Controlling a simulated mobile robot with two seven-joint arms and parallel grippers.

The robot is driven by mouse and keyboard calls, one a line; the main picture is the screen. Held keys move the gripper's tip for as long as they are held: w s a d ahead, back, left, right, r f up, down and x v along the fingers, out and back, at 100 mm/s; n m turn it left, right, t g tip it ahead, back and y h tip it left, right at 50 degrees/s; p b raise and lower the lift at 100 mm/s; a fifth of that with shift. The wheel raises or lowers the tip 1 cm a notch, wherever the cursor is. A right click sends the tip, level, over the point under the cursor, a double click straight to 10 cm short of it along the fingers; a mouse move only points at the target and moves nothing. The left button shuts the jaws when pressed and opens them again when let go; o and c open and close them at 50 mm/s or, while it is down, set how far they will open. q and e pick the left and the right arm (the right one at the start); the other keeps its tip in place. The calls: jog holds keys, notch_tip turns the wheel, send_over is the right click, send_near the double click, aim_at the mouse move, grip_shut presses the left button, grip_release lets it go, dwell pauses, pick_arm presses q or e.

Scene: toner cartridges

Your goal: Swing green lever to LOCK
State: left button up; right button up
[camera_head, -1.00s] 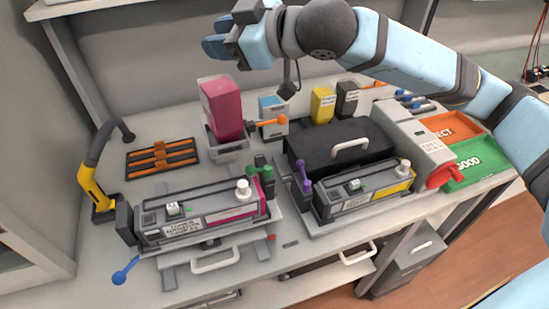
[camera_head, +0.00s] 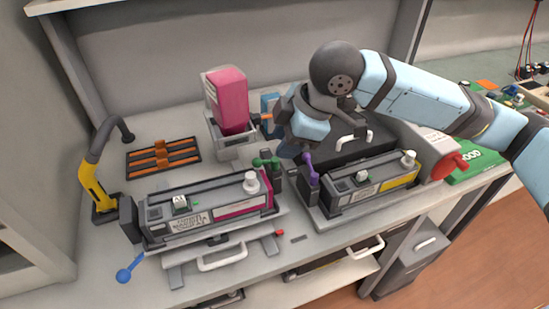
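The green lever (camera_head: 262,162) stands at the right end of the left cartridge station, behind the white knob of the magenta-striped cartridge (camera_head: 205,212). Its LOCK marking cannot be read. My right gripper (camera_head: 289,150) comes in from the right and points down, just right of and above the green lever, close to the purple lever (camera_head: 310,168). Its fingers are partly hidden by its own body, so I cannot tell their opening or whether they touch anything. My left gripper is not in view.
The yellow-striped cartridge (camera_head: 372,188) sits in the right station. A magenta toner bottle (camera_head: 228,103) stands behind the green lever. A black box with a white handle (camera_head: 352,136) lies behind the purple lever. A blue-knobbed lever (camera_head: 124,275) projects at the front left.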

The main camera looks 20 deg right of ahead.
aim_at(272, 160)
jog(key=x, duration=0.5)
jog(key=shift+f+b, duration=0.25)
jog(key=shift+b, duration=0.05)
jog(key=shift+r, duration=0.1)
grip_shut()
